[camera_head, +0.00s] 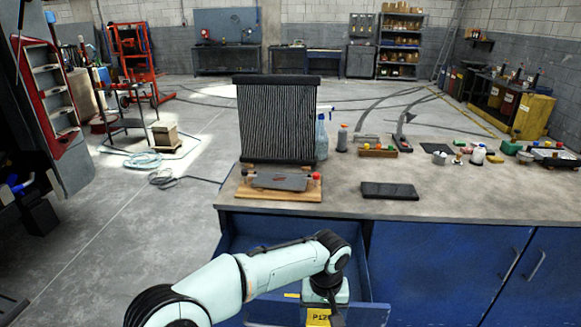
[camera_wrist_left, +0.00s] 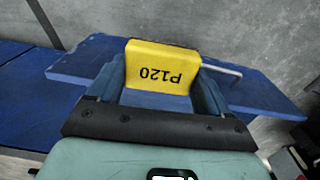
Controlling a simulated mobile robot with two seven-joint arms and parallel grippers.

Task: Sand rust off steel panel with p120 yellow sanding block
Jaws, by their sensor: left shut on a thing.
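My left gripper (camera_head: 326,300) is shut on the yellow P120 sanding block (camera_head: 317,317), low at the bottom of the head view, by the front of an open blue drawer (camera_head: 375,313). In the left wrist view the block (camera_wrist_left: 162,68) sits between both fingers of the gripper (camera_wrist_left: 163,90), its P120 print upside down. A grey steel panel (camera_head: 280,181) lies on a wooden board (camera_head: 250,193) on the bench top, with red knobs beside it. Rust on it is too small to tell. My right gripper is not in view.
A dark ribbed upright panel (camera_head: 277,120) stands behind the board. A black flat tray (camera_head: 389,191) lies to the right. A blue spray bottle (camera_head: 321,138) and several small items stand farther back. The bench top (camera_head: 450,200) right of the tray is clear.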

